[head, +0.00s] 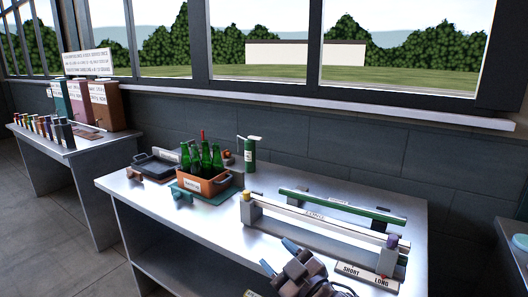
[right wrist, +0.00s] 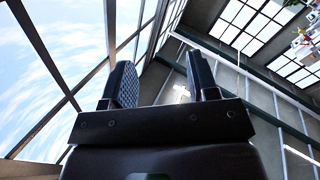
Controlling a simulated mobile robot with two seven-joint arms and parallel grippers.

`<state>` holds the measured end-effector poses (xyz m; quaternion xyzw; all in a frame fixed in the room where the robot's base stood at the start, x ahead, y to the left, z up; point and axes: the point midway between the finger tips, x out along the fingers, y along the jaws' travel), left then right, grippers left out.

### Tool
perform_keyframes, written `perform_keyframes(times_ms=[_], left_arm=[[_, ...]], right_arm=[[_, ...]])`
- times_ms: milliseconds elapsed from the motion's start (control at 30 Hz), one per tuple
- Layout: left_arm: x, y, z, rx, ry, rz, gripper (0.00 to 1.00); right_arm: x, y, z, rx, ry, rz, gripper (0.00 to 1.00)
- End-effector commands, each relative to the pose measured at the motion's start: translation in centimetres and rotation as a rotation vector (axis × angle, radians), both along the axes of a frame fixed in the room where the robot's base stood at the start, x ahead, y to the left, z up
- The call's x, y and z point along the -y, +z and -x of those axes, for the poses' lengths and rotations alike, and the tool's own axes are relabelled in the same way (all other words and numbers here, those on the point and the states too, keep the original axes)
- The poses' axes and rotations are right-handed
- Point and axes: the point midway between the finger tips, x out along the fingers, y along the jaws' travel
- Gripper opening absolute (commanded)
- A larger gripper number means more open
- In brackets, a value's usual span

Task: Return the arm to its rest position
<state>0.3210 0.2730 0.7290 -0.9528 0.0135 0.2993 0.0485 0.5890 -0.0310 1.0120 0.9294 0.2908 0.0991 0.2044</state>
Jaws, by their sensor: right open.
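My right gripper (head: 279,257) is at the bottom middle of the head view, near the front edge of the metal table (head: 140,196). In the right wrist view its two dark fingers (right wrist: 163,85) stand apart with nothing between them. Behind them are windows, sky and roof beams, so that camera faces upward. My left gripper is not in view. An orange crate (head: 212,187) holds several green bottles (head: 206,160), one with a red top. A green pump bottle (head: 249,155) stands behind it.
Two long rails, one green (head: 335,205) and one white (head: 320,219), lie across the table's right half. A "SHORT/LONG" sign (head: 366,275) is near the right front, close to my gripper. A dark tray (head: 158,166) is on the left. Another table (head: 60,150) holds boxes.

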Motion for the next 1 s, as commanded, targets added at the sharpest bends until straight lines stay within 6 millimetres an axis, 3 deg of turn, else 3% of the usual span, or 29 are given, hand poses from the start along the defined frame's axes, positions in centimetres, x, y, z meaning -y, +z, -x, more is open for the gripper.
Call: perform_keyframes(times_ms=[33, 367, 600, 800, 1000], left_arm=[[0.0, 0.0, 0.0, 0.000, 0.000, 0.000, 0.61], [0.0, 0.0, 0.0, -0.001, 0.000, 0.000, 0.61], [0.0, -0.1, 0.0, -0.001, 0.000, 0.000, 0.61], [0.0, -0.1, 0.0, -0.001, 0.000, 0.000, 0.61], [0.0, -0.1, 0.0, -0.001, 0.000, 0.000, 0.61]], right_arm=[[1.7, -1.6, 0.4, -0.046, -0.043, -0.025, 0.54], [12.0, -10.6, 4.7, -0.274, -0.303, -0.132, 0.54], [18.9, -18.0, 11.2, -0.443, -0.491, -0.158, 0.54], [22.8, -23.9, 18.6, -0.601, -0.620, -0.153, 0.54], [23.8, -27.4, 24.7, -0.719, -0.676, -0.140, 0.54]])
